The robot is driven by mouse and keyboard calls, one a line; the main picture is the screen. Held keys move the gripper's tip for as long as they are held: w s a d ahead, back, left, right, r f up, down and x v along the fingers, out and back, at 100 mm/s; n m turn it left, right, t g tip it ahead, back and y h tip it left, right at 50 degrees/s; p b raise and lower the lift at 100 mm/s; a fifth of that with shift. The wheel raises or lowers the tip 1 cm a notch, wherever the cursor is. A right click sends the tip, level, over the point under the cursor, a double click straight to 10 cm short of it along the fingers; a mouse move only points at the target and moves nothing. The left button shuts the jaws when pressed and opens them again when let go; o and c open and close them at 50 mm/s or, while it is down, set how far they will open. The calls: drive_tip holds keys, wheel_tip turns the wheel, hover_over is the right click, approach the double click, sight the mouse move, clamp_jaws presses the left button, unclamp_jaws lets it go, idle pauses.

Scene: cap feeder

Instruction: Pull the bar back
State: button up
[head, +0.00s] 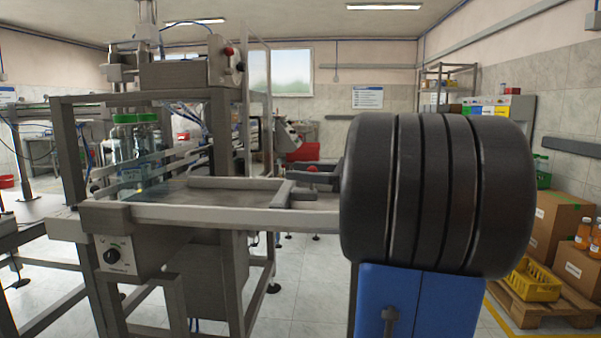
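A pale metal bar (235,183) lies across the flat grey bed of the feeder machine (170,213), behind its front rail. My gripper (300,184) is at the bar's right end, mostly hidden behind the large black rounded part of my arm (435,190). Only dark finger pieces show, pointing left, with a small red knob (313,171) beside them. I cannot tell whether the fingers touch the bar or are closed on it. Clear jars with green caps (125,145) stand at the machine's left end.
The machine's grey posts and front rail (230,216) surround the bed. A control box with a black dial (117,256) hangs at the front left. Cardboard boxes (562,228) and a yellow crate (532,280) on a pallet stand at the right.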

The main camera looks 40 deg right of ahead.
drive_tip(key=v, duration=1.6)
drive_tip(key=shift+s+d, duration=0.1)
drive_tip(key=shift+d, duration=0.05)
drive_tip(key=shift+s+d, duration=0.25)
drive_tip(key=shift+s, duration=0.2)
drive_tip(key=shift+s+a, duration=0.1)
